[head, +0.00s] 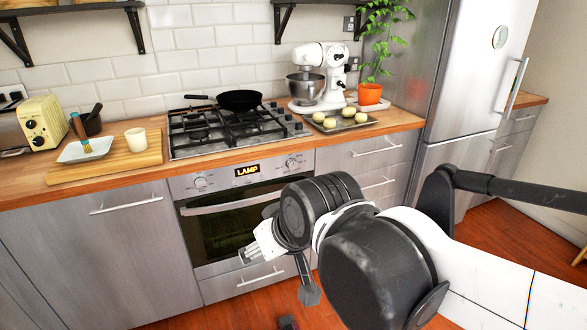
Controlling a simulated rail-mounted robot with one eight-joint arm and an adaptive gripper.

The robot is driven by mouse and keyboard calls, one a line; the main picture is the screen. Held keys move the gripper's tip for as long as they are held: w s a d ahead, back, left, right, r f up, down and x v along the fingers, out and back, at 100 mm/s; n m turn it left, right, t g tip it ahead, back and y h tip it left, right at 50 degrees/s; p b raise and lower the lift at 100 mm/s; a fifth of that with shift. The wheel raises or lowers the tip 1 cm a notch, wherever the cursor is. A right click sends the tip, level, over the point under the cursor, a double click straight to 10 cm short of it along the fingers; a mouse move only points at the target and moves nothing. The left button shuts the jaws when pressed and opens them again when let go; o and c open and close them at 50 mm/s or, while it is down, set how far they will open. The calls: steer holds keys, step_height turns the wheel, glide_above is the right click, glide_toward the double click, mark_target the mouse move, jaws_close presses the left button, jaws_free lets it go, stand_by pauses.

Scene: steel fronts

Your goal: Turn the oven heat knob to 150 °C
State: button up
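The oven (228,228) is built in under the hob, with a steel front and a dark glass door that is closed. Its panel has a left knob (200,183) and a right knob (292,164), with a lit display (247,171) between them reading "LAMP". The knob markings are too small to read, so I cannot tell which knob sets the heat. My gripper (250,254) appears at the end of my arm, in front of the oven door and below the panel, apart from both knobs. Its fingers are small and partly hidden, so their opening is unclear.
A gas hob (190,147) with a black pan (239,100) is above the oven. A mixer (320,75) and a tray of round, pale pieces (340,125) stand at right. The long oven handle (235,203) juts out below the panel. The fridge (455,70) stands at right.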

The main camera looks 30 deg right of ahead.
steer(key=w+d+f+n+t+y+b, duration=0.1)
steer(key=w+d+t, duration=0.3)
steer(key=w, duration=1)
steer(key=w+d+n+t+y+b, duration=0.15)
steer(key=w+d, duration=0.35)
steer(key=w, duration=1)
steer(key=m+t+h+b, duration=0.3)
steer(key=t+h+b, duration=0.15)
steer(key=h, duration=0.25)
glide_toward(293, 167)
steer(key=shift+y, duration=0.25)
steer(key=w, duration=0.3)
steer(key=w+d, duration=0.1)
steer(key=w, duration=0.2)
steer(key=w+d, duration=0.1)
steer(key=w, duration=0.3)
steer(key=shift+d, duration=0.15)
steer(key=shift+s, duration=0.1)
steer(key=shift+c, duration=0.6)
steer(key=c, duration=1)
